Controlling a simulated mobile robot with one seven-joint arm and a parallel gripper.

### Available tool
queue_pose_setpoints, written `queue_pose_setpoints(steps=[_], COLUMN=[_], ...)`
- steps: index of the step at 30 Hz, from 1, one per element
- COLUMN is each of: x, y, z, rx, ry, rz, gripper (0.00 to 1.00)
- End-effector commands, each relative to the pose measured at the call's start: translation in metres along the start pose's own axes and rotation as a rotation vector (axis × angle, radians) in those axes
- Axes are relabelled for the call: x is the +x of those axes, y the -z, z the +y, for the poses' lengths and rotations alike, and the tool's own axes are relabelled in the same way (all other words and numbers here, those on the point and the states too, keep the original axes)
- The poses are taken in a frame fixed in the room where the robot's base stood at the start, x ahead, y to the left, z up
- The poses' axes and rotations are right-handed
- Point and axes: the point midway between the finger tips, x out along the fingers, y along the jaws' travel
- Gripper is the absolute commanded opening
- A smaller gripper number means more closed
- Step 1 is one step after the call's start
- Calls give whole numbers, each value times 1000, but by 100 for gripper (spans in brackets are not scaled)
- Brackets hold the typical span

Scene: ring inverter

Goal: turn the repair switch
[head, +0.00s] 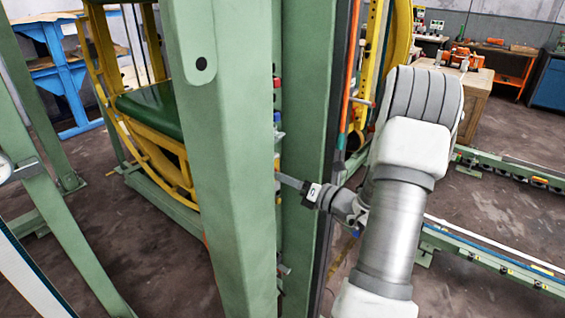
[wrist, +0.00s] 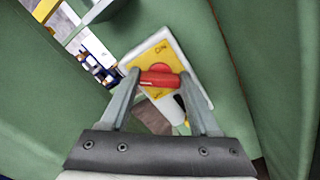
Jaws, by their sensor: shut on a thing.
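The repair switch shows in the wrist view as a red knob (wrist: 160,78) on a yellow plate (wrist: 152,59) with a pale surround, set against green metal. The plate looks tilted in this view. My gripper (wrist: 160,74) has one finger at each end of the red knob and is shut on it. In the head view my gripper (head: 290,181) reaches left between two green posts. Its fingertips and the switch are hidden there behind the front post.
The wide green front post (head: 215,150) and a second green post (head: 304,130) stand close around my gripper. A yellow ring frame (head: 160,155) is behind, at the left. Small coloured buttons (head: 276,82) line the post edge. Low green rails (head: 500,275) run along the floor at right.

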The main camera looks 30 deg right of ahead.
Motion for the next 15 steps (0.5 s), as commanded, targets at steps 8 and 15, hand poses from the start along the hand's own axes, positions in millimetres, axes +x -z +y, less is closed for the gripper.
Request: queue_pose_setpoints(steps=[8, 15], x=[0, 0], y=[-5, -4], z=[4, 2], rx=[268, 493], ry=[0, 1], rz=[0, 0], gripper=[7, 7])
